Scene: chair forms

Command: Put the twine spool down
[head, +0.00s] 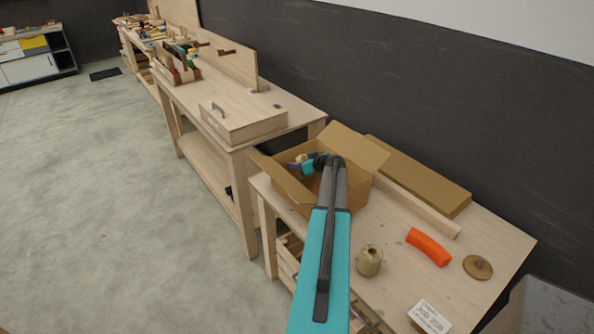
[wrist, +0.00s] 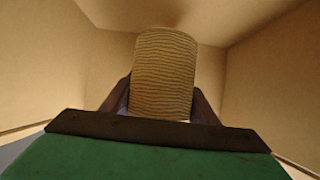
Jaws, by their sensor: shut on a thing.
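The twine spool (wrist: 165,75), a tan cylinder wound with fine cord, sits upright in the wrist picture between the two dark fingers of my gripper (wrist: 160,100). The fingers are shut on its sides. In the head view my gripper (head: 300,164) is over the open cardboard box (head: 290,190), with a small tan bit of the spool (head: 302,157) showing. Cardboard walls surround the spool in the wrist view. Whether the spool's lower end touches the box floor cannot be told. My arm hides part of the box.
On the same table are a tan-green pot-like thing (head: 369,261), an orange curved piece (head: 429,246), a round brown disc (head: 478,267) and a label card (head: 430,317). A flat cardboard piece (head: 420,178) lies behind. The box flaps stand out around its opening.

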